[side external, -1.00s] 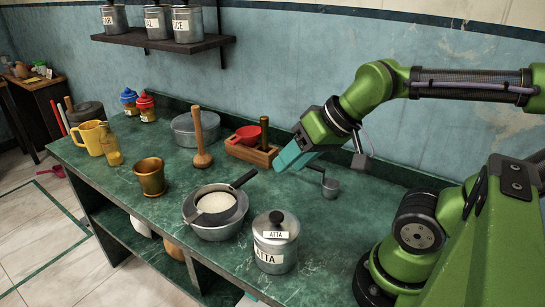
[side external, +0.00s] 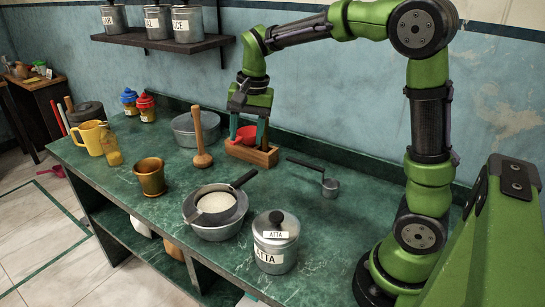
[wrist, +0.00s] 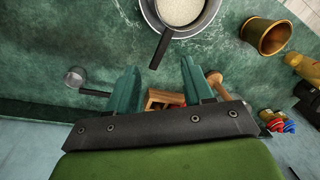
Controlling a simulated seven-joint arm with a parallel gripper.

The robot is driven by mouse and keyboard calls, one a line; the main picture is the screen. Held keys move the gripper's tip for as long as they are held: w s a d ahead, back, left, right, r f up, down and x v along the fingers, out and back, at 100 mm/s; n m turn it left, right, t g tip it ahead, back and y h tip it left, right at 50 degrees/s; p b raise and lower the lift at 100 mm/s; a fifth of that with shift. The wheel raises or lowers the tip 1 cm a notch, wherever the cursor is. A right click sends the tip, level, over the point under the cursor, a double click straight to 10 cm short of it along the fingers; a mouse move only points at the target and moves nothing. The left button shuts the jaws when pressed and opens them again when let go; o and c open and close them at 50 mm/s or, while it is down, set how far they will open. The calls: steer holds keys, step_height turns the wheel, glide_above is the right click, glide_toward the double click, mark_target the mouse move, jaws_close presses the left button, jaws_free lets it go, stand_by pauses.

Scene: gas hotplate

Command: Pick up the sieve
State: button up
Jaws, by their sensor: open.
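The sieve (side external: 216,203) has a dark rim and a black handle (side external: 243,179), holds white grains or powder, and rests in a metal bowl (side external: 214,231) near the front of the counter. In the wrist view the sieve (wrist: 180,10) is at the top edge, partly cut off, and its handle (wrist: 160,48) points toward the gap between my fingers. My gripper (side external: 248,136) is open and empty, fingers pointing down, in front of or over the wooden rack behind the sieve. In the wrist view my gripper (wrist: 158,72) is apart from the handle.
The wooden rack (side external: 252,156) with a red cup (side external: 247,133) is by my fingers. A wooden masher (side external: 203,160) stands left of it, a small metal ladle (side external: 330,187) right. An ATTA canister (side external: 276,243) and a brass cup (side external: 150,178) flank the bowl.

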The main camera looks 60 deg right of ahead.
steer(key=w+d+m+g, duration=0.1)
steer(key=w+d+m, duration=0.1)
steer(key=w+m, duration=0.2)
steer(key=m, duration=0.3)
glide_above(245, 176)
steer(key=shift+g+h, duration=0.3)
steer(key=shift+h, duration=0.1)
steer(key=f, duration=1)
steer(key=shift+a+f, duration=0.1)
steer(key=shift+a, duration=0.25)
steer(key=shift+d+f, duration=0.15)
steer(key=shift+f, duration=1.2)
steer(key=shift+d+f, duration=0.1)
steer(key=shift+f, duration=1.25)
jaws_close()
